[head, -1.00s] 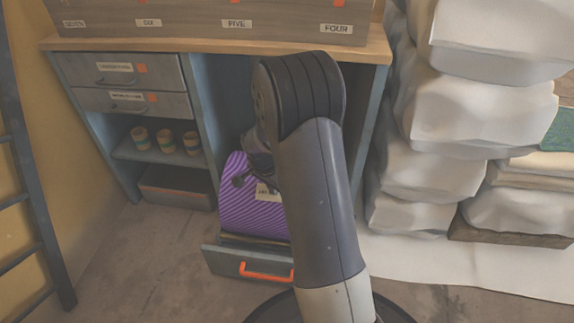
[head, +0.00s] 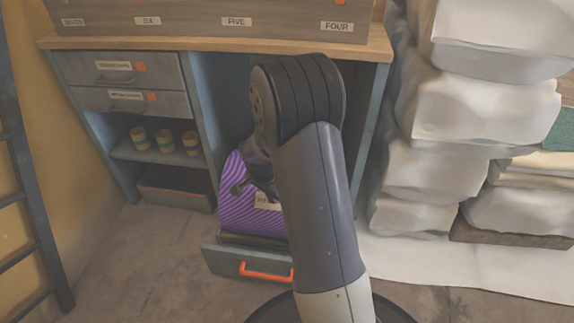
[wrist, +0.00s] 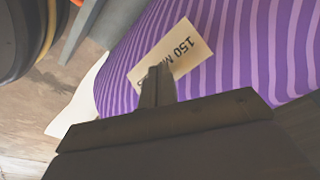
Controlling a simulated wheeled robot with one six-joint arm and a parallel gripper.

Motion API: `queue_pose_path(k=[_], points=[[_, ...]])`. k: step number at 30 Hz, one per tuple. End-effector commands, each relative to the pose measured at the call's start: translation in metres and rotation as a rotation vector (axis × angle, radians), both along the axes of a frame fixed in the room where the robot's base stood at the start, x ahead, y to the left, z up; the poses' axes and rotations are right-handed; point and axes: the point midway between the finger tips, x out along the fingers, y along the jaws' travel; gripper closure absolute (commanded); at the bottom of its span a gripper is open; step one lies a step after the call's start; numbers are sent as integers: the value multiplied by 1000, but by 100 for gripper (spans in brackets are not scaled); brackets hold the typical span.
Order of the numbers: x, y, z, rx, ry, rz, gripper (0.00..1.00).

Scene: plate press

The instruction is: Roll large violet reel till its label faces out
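The large violet reel (head: 240,213) has pale stripes and sits above an open drawer (head: 225,262), partly hidden behind my arm. Its cream label (head: 266,201) is on the side toward me, and its right part is hidden by my arm. In the wrist view the striped reel (wrist: 225,55) fills the upper right. The label (wrist: 183,45) there reads "150 M", its end covered by my fingers. My gripper (wrist: 157,75) looks shut, with its narrow fingers together over the label, at or very near the surface.
The drawer has an orange handle (head: 266,273). Left are closed drawers (head: 118,68) and a shelf with three striped cups (head: 164,141). A ladder (head: 25,190) stands at far left. White sacks (head: 440,170) are piled on the right. Floor at front left is clear.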

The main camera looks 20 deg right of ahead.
Motion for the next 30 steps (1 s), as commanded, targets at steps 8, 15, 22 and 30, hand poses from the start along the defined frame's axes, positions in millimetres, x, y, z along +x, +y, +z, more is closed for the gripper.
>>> queue_pose_path(k=[8,15,22,30], points=[[0,1,0,0,-1,0,100],[-2,2,-3,0,-2,0,100],[-8,6,-10,-1,0,2,100],[-12,8,-16,0,-1,0,100]])
